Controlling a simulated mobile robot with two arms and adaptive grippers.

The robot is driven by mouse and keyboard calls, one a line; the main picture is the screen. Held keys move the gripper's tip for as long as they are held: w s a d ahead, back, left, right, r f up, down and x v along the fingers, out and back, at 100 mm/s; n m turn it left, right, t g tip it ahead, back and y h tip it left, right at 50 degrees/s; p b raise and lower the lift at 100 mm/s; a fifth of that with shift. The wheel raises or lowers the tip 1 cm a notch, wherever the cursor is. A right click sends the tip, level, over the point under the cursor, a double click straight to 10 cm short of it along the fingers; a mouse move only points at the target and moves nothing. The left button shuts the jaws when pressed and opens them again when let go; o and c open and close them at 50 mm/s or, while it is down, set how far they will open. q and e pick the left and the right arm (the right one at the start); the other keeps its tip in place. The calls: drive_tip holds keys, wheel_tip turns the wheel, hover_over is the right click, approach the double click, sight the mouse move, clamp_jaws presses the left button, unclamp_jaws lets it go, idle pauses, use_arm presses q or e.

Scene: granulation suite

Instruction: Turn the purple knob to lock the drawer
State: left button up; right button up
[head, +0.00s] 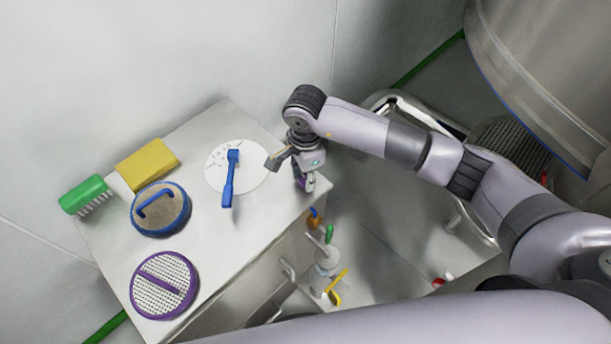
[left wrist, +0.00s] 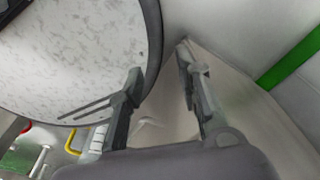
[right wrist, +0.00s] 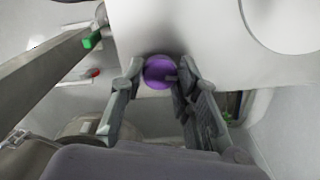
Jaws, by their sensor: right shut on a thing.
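The round purple knob (right wrist: 160,72) sits between the two fingers of my right gripper (right wrist: 157,90) in the right wrist view. The gripper is shut on it. In the head view my right gripper (head: 292,170) points down at the right corner of the white cabinet (head: 200,262), and only a bit of purple shows under it. The cabinet's front is seen at a steep angle, so I cannot tell how the drawer stands. In the left wrist view my left gripper (left wrist: 158,80) is open and empty, away from the cabinet.
Coloured-handled valves (head: 328,270) stand beside the cabinet front.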

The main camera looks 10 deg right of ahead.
drive_tip(key=m+b, duration=0.2)
drive_tip(key=m, duration=0.2)
drive_tip(key=shift+w+f+b, duration=0.1)
drive_tip(key=shift+b, duration=0.2)
drive_tip(key=m+b, duration=0.2)
drive_tip(key=m, duration=0.2)
drive_tip(key=m+b, duration=0.1)
drive_tip(key=m, duration=0.3)
drive_tip(key=shift+m+b, duration=0.3)
drive_tip(key=shift+b, duration=0.1)
drive_tip(key=shift+m+b, duration=0.5)
drive_tip(key=shift+m, duration=1)
drive_tip(key=o, duration=1.2)
drive_tip(key=shift+r, duration=0.25)
wheel_tip(320, 180, up, 12)
drive_tip(key=shift+f, duration=0.1)
